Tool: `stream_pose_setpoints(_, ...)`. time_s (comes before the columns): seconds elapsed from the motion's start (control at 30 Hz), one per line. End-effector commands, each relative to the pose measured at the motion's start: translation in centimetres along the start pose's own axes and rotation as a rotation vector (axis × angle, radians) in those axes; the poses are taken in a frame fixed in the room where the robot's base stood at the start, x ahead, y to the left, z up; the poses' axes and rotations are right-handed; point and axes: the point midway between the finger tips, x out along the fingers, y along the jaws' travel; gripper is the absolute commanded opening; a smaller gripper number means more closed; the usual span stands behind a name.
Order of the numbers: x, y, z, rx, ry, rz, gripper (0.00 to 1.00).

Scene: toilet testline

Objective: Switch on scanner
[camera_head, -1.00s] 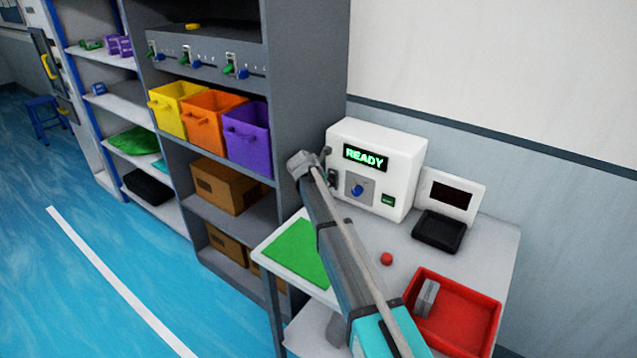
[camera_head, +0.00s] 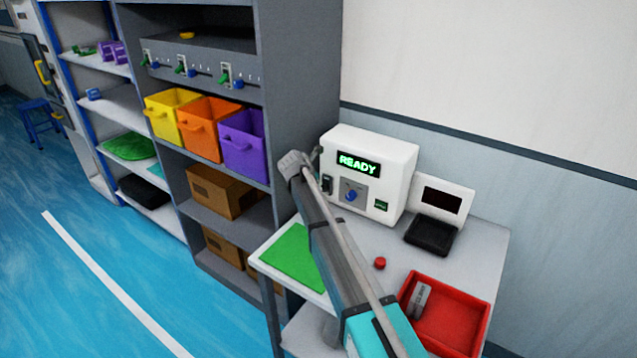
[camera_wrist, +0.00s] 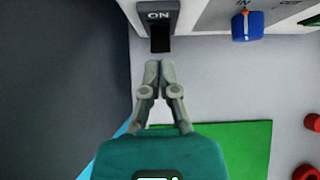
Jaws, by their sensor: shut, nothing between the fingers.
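The scanner appears to be the white box (camera_head: 372,170) on the grey table, its green display (camera_head: 358,164) lit with READY. Its black switch (camera_head: 327,185) is at the lower left of the front, beside a blue knob (camera_head: 351,194). In the wrist view the switch (camera_wrist: 158,22) shows the word ON, and the blue knob (camera_wrist: 247,25) is to its right. My gripper (camera_wrist: 160,66) is shut and empty, its fingertips just below the switch in the picture, with a small gap visible. In the head view my arm hides the fingers.
A grey shelf (camera_head: 300,110) with coloured bins stands close on the left.

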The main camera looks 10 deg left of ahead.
Motion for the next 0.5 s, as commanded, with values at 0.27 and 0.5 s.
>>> stream_pose_setpoints(0.27, -2.5, 0.1, 1.3, 0.0, 0.0, 0.0, 0.0)
stream_pose_setpoints(0.5, -4.1, 0.1, 2.2, 0.001, 0.001, -0.002, 0.0)
